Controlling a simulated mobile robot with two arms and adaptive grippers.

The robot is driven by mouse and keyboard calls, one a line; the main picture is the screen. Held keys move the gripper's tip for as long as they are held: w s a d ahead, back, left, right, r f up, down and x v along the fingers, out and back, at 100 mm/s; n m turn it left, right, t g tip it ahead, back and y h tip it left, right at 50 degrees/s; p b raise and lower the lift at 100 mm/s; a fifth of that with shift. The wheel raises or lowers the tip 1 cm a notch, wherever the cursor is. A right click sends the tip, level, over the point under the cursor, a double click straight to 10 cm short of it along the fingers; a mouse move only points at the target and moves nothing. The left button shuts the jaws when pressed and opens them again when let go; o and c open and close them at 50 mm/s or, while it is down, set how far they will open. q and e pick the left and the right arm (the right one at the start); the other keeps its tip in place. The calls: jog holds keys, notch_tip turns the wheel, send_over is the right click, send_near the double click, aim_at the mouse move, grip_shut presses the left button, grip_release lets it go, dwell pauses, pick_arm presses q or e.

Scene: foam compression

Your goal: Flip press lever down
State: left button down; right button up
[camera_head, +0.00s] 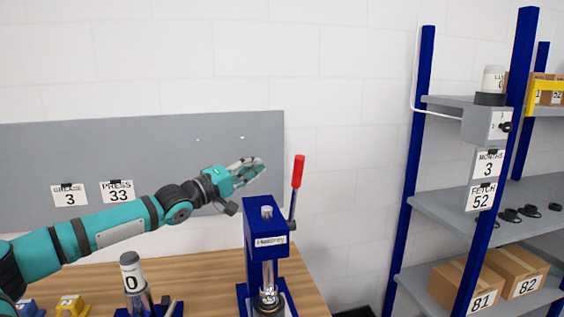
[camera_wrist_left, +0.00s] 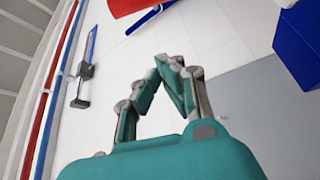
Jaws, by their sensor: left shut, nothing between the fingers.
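The blue press (camera_head: 265,240) stands at the right end of the wooden table. Its lever is on its right side and points up, tilted slightly right, with a red handle (camera_head: 298,171) on top. My left gripper (camera_head: 261,163) is shut and empty. In the picture it is above the press and left of the red handle, with a gap between them. Its closed fingers (camera_wrist_left: 168,62) also show in the left wrist view, with nothing between them. A red shape and a blue block at that view's top edge are cut off; I cannot tell surely which parts they are. My right gripper is out of view.
The table (camera_head: 205,272) holds a grey canister (camera_head: 133,275) marked 0 and small blue and yellow items at the left. A grey panel (camera_head: 60,145) stands behind. A blue-post shelf (camera_head: 450,208) with boxes stands to the right. The space around the red handle looks clear.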

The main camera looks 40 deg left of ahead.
pick_arm(q)
jog(key=w+d, duration=0.5)
jog(key=shift+w, duration=0.35)
dwell(0.6)
jog(key=shift+b, duration=0.3)
